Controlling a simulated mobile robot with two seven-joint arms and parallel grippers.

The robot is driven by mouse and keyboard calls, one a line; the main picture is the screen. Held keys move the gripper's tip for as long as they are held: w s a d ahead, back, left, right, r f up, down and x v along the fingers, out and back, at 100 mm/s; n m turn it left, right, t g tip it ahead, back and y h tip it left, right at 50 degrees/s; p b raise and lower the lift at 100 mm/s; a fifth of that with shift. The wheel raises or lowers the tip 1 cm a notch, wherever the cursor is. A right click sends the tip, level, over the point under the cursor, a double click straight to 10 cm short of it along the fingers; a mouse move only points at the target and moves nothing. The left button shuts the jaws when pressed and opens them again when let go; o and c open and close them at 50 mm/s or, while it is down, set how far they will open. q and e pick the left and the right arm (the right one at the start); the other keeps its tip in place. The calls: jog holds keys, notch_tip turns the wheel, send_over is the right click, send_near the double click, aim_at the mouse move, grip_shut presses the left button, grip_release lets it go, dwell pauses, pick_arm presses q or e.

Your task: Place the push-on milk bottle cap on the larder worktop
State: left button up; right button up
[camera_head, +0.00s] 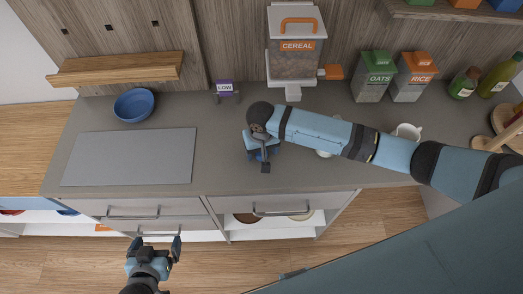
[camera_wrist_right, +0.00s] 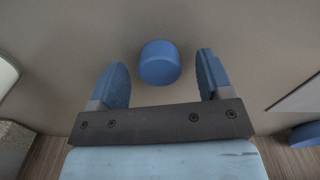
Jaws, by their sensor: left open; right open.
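A small round blue cap (camera_wrist_right: 159,62) shows in the right wrist view over the grey worktop (camera_head: 225,120). It lies between and slightly beyond the fingertips of my right gripper (camera_wrist_right: 160,80), with a gap on both sides. That gripper is open and points down at the worktop; in the head view (camera_head: 260,154) its own wrist and arm cover most of that spot. I cannot tell whether the cap rests on the surface. A whitish object (camera_head: 323,153) is mostly hidden behind my right forearm. My left gripper (camera_head: 157,240) is open and empty in front of the drawers.
A grey board (camera_head: 130,158) and a blue bowl (camera_head: 134,105) are on the left. A cereal dispenser (camera_head: 296,50), a "LOW" sign (camera_head: 224,88) and oats (camera_head: 374,78) and rice (camera_head: 413,77) containers line the back. A white jug (camera_head: 407,131) and bottles (camera_head: 465,84) stand right.

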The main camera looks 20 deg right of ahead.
notch_tip(320, 180, up, 12)
jog(key=shift+f, duration=0.25)
jog(key=shift+s, duration=0.1)
dwell(0.5)
